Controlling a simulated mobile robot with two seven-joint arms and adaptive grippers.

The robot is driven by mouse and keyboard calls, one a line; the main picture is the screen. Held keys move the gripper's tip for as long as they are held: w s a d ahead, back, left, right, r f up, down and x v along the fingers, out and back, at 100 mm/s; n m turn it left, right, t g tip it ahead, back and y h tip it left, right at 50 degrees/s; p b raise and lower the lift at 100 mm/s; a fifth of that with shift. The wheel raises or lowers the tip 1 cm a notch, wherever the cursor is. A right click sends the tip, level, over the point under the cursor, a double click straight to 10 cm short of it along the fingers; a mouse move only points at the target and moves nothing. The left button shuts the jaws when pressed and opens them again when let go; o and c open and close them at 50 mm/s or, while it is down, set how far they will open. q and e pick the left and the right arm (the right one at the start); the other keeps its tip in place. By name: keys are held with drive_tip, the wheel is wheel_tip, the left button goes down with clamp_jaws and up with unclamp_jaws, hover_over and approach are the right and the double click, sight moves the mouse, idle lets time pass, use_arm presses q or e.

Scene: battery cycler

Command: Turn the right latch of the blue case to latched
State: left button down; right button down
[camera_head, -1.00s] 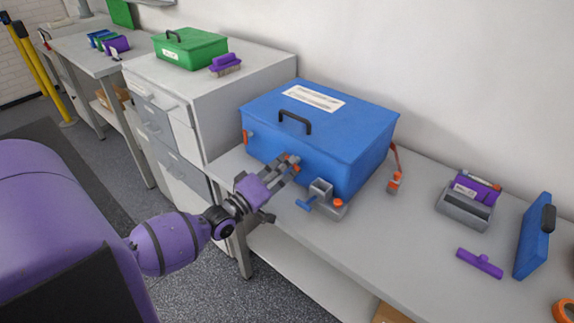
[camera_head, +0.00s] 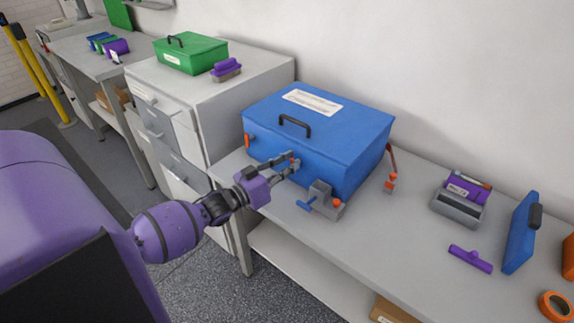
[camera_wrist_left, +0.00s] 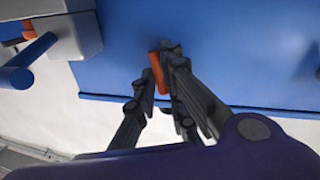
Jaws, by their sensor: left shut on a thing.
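The blue case (camera_head: 350,123) sits closed on the grey bench, with a black handle and a white label on its lid. Its left latch (camera_head: 247,141) is orange and hangs on the front face. The right latch (camera_wrist_left: 157,72), also orange, is on the same face and mostly covered by my fingers in the head view. In the left wrist view it looks slightly tilted. My left gripper (camera_head: 291,162) is shut on the right latch, a fingertip on each side of it (camera_wrist_left: 163,68). My right gripper is in neither view.
A grey clamp-like fixture (camera_head: 322,194) with a blue handle stands close to the right of my left gripper. A grey cabinet (camera_head: 225,105) stands at the left.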

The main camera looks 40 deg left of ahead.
use_arm(q)
drive_tip(key=shift+m+p, duration=0.3)
drive_tip(key=shift+m, duration=0.7)
drive_tip(key=c, duration=1.8)
unclamp_jaws()
drive_tip(key=shift+c, duration=0.2)
drive_tip(key=shift+s, duration=0.1)
drive_tip(key=v, duration=1.1)
drive_tip(key=shift+s+r, duration=0.2)
drive_tip(key=shift+s, duration=0.2)
drive_tip(key=shift+a, duration=0.1)
